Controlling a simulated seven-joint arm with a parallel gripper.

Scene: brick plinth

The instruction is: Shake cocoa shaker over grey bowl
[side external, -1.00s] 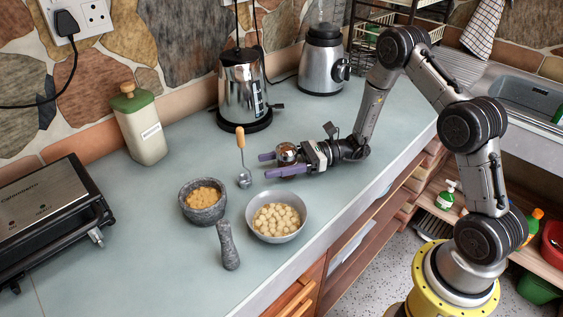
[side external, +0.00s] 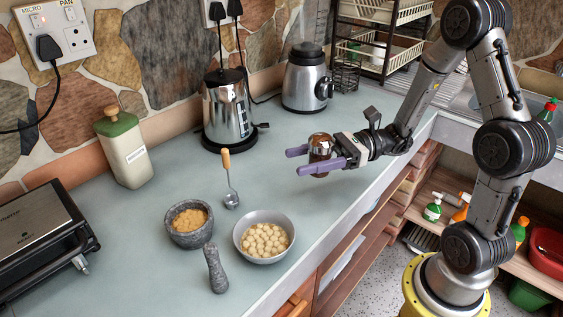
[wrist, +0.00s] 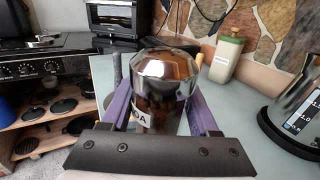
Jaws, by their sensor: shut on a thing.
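The cocoa shaker (side external: 320,148) has a shiny metal dome top and a brown body. My gripper (side external: 312,160) is shut on it, with a purple finger on each side, and holds it upright above the counter. In the wrist view the shaker (wrist: 162,85) fills the middle between the fingers, with part of a label showing. The grey bowl (side external: 285,222), holding several pale round pieces, stands on the counter lower left of my gripper, near the front edge. The shaker is apart from the bowl and not above it.
A stone mortar (side external: 190,238) with yellow-brown contents and its pestle (side external: 215,270) are left of the bowl. A wooden-handled utensil (side external: 229,180) lies behind. A kettle (side external: 228,118), blender (side external: 305,80) and green-lidded bottle (side external: 125,150) line the wall. A grill (side external: 35,245) is at left.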

